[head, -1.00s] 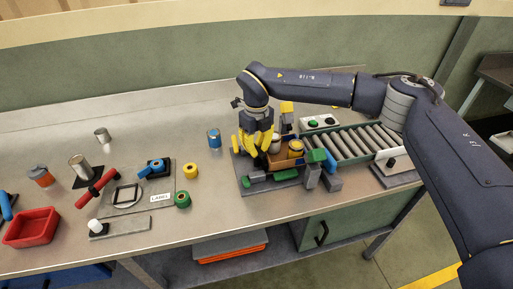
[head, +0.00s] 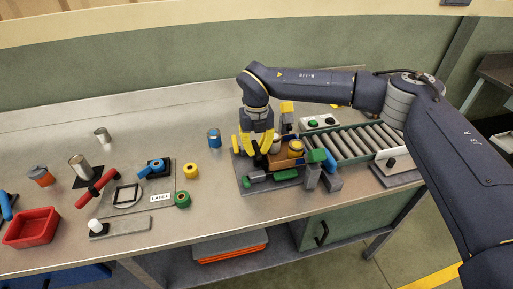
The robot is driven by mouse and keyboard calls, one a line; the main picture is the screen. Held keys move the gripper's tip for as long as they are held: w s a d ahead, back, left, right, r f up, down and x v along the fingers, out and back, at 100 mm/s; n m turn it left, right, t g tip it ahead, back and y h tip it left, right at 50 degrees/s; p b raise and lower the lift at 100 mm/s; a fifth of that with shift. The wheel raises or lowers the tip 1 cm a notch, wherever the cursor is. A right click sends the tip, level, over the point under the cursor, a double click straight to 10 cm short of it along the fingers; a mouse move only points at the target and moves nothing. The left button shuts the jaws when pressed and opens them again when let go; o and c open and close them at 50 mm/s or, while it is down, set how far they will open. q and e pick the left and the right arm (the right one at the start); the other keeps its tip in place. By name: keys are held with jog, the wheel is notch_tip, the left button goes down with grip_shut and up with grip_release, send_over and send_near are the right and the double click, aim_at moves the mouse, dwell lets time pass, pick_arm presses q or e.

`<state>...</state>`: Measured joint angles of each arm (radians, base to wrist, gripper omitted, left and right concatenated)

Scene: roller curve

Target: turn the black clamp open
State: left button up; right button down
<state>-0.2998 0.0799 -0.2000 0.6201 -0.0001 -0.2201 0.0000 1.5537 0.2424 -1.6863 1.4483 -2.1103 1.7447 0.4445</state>
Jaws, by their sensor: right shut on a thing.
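My right gripper (head: 256,149), with yellow fingers, points down at the left side of a fixture on a dark grey base plate (head: 287,184). Its fingers are shut on the black clamp (head: 258,159), a small dark part that shows between and just below the fingertips. The fingers and wrist hide most of the clamp, so its exact angle is hard to tell. A brown box (head: 277,161) with small cans in it stands just right of the fingers. My left gripper is not in view.
Green and grey blocks (head: 313,176) stand along the fixture's front and right. A roller conveyor (head: 352,143) and a button box (head: 319,123) lie to the right.

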aim_at(257, 148)
jog(key=c, duration=1.4)
grip_release()
jog(key=shift+o, duration=0.2)
jog(key=shift+r, duration=0.1)
notch_tip(257, 148, up, 12)
